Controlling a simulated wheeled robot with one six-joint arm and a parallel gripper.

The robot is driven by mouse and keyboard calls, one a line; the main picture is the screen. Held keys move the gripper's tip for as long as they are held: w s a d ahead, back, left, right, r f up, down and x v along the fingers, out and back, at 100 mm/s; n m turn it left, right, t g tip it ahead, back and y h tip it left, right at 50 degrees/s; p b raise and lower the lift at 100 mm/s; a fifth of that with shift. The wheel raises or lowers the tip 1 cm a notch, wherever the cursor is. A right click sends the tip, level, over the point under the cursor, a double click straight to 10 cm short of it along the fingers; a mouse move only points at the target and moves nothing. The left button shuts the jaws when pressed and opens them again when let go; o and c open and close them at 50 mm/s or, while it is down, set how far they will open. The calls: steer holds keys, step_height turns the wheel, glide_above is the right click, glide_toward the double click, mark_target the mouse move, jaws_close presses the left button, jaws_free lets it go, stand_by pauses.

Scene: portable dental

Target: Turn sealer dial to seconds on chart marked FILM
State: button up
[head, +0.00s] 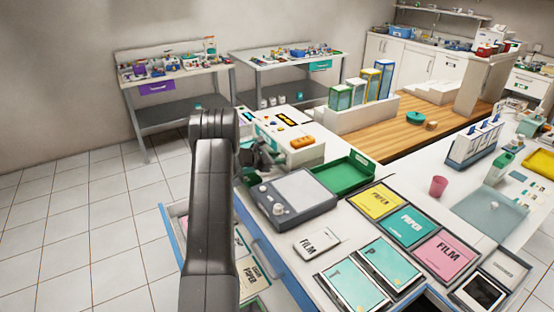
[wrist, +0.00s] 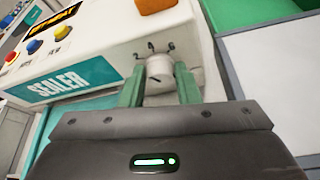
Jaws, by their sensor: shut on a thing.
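The sealer (head: 300,155) is a white box with a teal "SEALER" label (wrist: 75,85) on its front. In the head view my gripper (head: 262,155) is at the sealer's front face, partly hidden by my arm. A white card marked FILM (head: 318,242) and a pink pouch box marked FILM (head: 445,250) lie on the counter. I cannot read seconds on either.
A grey scale-like device (head: 290,198) and a green tray (head: 343,172) are close to the sealer. Red, yellow and blue buttons (wrist: 34,46) and an orange block (wrist: 155,5) are on top of the sealer. An open drawer (head: 245,265) juts out below the counter.

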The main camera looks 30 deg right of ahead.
steer(key=shift+w+n+g, duration=0.1)
steer(key=shift+n+g, duration=0.5)
steer(key=shift+n, duration=0.3)
steer(key=o, duration=1)
steer(key=shift+c, duration=0.2)
steer(key=w+b+v, duration=0.1)
steer(key=b+v, duration=0.1)
steer(key=v, duration=1.1)
steer(key=shift+s+a+b, duration=0.35)
steer(key=shift+s+a, duration=0.05)
steer(key=shift+a, duration=0.05)
steer(key=shift+r, duration=0.15)
